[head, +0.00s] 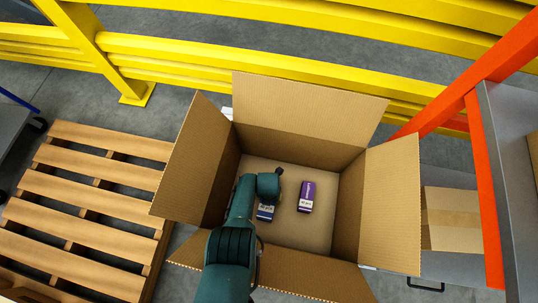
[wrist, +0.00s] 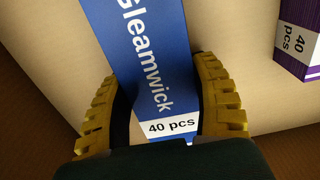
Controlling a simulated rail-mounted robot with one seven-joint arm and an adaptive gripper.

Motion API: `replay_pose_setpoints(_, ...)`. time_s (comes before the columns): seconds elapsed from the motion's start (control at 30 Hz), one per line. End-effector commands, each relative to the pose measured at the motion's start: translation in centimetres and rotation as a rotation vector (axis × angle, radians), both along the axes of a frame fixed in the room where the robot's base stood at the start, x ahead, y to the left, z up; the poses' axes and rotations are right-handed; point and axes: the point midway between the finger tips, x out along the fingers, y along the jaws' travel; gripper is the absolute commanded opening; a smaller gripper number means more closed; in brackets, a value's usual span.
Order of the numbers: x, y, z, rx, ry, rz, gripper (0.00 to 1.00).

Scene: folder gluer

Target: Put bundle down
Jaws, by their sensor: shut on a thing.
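The bundle (wrist: 150,55) is a blue box with white "Gleamwick" lettering and a "40 pcs" label. My gripper (wrist: 163,105) has its yellow ribbed fingers on both sides of it and is shut on it. In the head view the bundle (head: 265,211) shows as a small blue and white piece beside my gripper (head: 266,197), inside the open cardboard box (head: 380,215). My arm hides part of it. I cannot tell whether the bundle touches the box floor.
A purple bundle (head: 307,196) stands on the box floor to the right; it also shows in the wrist view (wrist: 298,35). The box flaps are spread open. A wooden pallet (head: 85,210) lies left, a yellow barrier (head: 250,60) runs behind, and an orange post (head: 485,190) stands right.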

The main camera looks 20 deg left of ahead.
Motion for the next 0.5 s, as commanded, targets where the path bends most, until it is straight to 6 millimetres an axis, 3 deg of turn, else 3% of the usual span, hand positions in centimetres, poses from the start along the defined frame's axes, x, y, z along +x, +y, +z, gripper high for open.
replay_pose_setpoints(0.3,0.16,0.05,-0.26,0.001,-0.003,0.0,0.23)
replay_pose_setpoints(0.33,0.11,0.04,-0.17,0.0,-0.002,-0.001,0.67)
replay_pose_setpoints(0.43,0.1,0.03,-0.11,0.0,-0.001,-0.001,0.86)
replay_pose_setpoints(0.5,0.1,0.04,-0.1,0.0,-0.002,-0.001,0.9)
